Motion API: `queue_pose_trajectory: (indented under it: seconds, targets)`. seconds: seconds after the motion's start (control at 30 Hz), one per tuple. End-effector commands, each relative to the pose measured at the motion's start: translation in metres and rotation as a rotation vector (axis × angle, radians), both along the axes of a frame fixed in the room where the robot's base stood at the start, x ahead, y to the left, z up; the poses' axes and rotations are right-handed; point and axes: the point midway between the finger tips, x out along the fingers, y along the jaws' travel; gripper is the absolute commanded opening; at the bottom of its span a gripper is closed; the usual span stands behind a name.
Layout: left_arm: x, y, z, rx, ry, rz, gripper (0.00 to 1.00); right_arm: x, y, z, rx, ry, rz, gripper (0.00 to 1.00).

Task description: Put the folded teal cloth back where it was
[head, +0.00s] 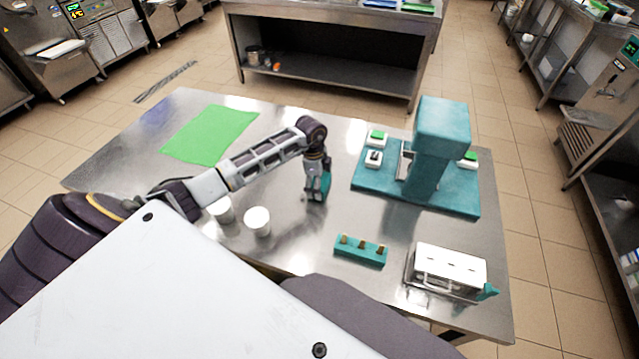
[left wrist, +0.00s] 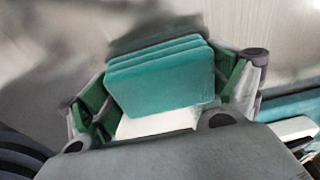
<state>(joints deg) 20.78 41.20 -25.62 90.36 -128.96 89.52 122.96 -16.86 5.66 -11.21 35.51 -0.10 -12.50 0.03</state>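The folded teal cloth (left wrist: 160,80) shows in the left wrist view as a stack of several teal layers. It sits between the two green-padded fingers of my left gripper (head: 318,196), which look closed against its sides. In the head view the cloth (head: 325,185) is a small teal patch at the fingers, over the middle of the table, mostly hidden by the gripper. I cannot tell whether it touches the table. My right gripper is not in view.
The steel table (head: 290,225) bears a green mat (head: 210,134) at far left, two white cups (head: 257,222) in front of my left arm, a teal press (head: 440,150) at right, a teal holder (head: 360,251) and a white box (head: 450,270) at front right. Bare steel lies between the mat and the press.

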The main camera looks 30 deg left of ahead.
Motion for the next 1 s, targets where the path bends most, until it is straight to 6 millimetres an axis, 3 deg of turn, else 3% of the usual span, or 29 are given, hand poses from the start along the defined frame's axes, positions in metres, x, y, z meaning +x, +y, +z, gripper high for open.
queue_pose_trajectory:
  seconds: [0.57,0.77,1.0]
  targets:
    - [0.000,0.000,0.005,0.000,-0.002,0.000,1.00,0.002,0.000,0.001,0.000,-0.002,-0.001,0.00]
    - [0.000,0.003,0.021,0.000,-0.002,-0.001,1.00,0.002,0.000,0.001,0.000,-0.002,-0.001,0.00]
    - [-0.001,0.006,0.054,0.001,-0.003,-0.001,1.00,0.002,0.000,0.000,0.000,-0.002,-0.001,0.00]
